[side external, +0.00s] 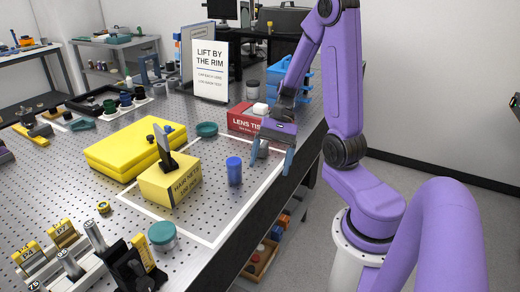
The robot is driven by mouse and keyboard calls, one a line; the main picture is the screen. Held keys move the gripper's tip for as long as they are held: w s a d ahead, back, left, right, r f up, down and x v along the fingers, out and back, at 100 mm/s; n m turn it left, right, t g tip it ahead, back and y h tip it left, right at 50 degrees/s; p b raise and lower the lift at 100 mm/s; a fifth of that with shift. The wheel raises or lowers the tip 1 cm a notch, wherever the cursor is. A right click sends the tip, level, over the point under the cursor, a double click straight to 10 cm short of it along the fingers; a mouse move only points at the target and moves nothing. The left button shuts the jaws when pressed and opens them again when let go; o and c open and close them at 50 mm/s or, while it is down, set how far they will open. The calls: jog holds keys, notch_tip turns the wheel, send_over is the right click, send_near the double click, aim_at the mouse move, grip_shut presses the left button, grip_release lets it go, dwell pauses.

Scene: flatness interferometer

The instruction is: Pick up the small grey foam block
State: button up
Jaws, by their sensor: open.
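My gripper (270,164) is over the right part of the white-outlined area on the perforated table, near the table's right edge. Its two bluish fingers point down and are spread apart. A small grey shape (263,149) shows beside the left finger. It looks like the grey foam block, but it is partly covered and too small to be sure. I cannot tell whether the fingers touch it.
A red lens tissue box (243,121) stands just behind my gripper. A blue cylinder (234,171), a yellow labelled box (171,184) and a teal-lidded jar (162,236) stand to the left. The outlined area's front (215,215) is clear.

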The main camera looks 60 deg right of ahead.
jog(key=w+d+m+t, duration=0.1)
jog(key=d+m+t, duration=0.7)
jog(key=d+m, duration=0.3)
jog(key=m+t+h, duration=0.6)
jog(key=m+h, duration=0.1)
jog(key=m, duration=0.4)
send_near(264, 143)
jog(key=x, duration=1)
jog(key=shift+w+a+f, duration=0.1)
jog(key=shift+w+f, duration=0.05)
jog(key=shift+w, duration=0.2)
jog(key=c, duration=1.1)
